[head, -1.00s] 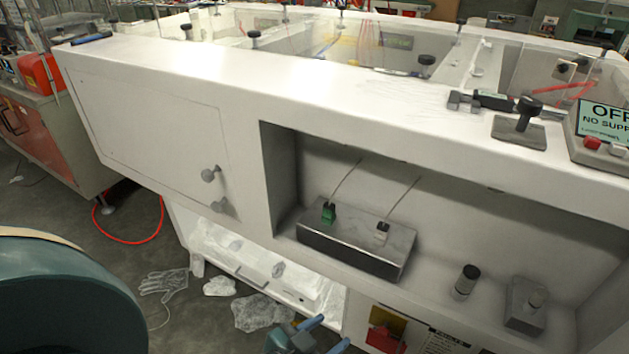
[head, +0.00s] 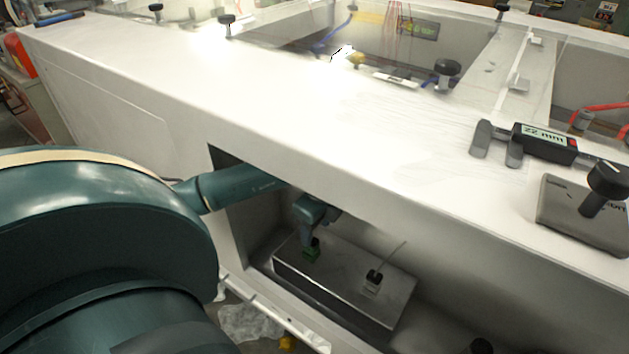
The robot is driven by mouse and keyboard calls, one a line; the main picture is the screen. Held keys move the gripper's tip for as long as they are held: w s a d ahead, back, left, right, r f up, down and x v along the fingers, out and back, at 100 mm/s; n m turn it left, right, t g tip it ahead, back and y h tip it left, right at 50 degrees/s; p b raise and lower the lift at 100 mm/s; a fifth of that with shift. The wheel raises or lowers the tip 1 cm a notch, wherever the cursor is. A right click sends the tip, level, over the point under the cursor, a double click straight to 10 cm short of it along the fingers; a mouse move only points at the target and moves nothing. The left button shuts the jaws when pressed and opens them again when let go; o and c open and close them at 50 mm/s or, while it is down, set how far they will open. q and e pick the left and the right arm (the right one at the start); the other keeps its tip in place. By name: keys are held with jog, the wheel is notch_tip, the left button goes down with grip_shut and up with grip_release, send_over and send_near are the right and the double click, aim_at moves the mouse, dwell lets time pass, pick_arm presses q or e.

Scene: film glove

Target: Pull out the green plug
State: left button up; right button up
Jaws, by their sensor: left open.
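The green plug (head: 311,251) stands on top of the grey metal socket block (head: 345,280) inside the recess of the white cabinet. My left arm reaches into the recess from the left. My left gripper (head: 309,236) is directly over the green plug, with its fingers at the plug's upper part. It is open; whether the fingers touch the plug is too small to tell. The gripper hides the plug's top and its cord. My right gripper is out of view.
The cabinet's white top (head: 300,110) overhangs the recess just above my left arm. A caliper (head: 530,143) and a black knob on a grey base (head: 590,210) sit on the top at right. A crumpled clear glove (head: 250,322) lies on the floor.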

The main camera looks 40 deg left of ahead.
aim_at(311, 247)
pick_arm(q)
jog(key=shift+a, duration=0.4)
jog(key=f, duration=0.7)
jog(key=shift+a+f, duration=0.15)
jog(key=shift+a, duration=0.25)
jog(key=shift+c, duration=0.3)
jog(key=c, duration=1)
jog(key=shift+r+p, duration=0.5)
jog(key=shift+p, duration=0.05)
jog(key=shift+r, duration=0.1)
jog(key=shift+r+p, duration=1.55)
jog(key=shift+r, duration=0.15)
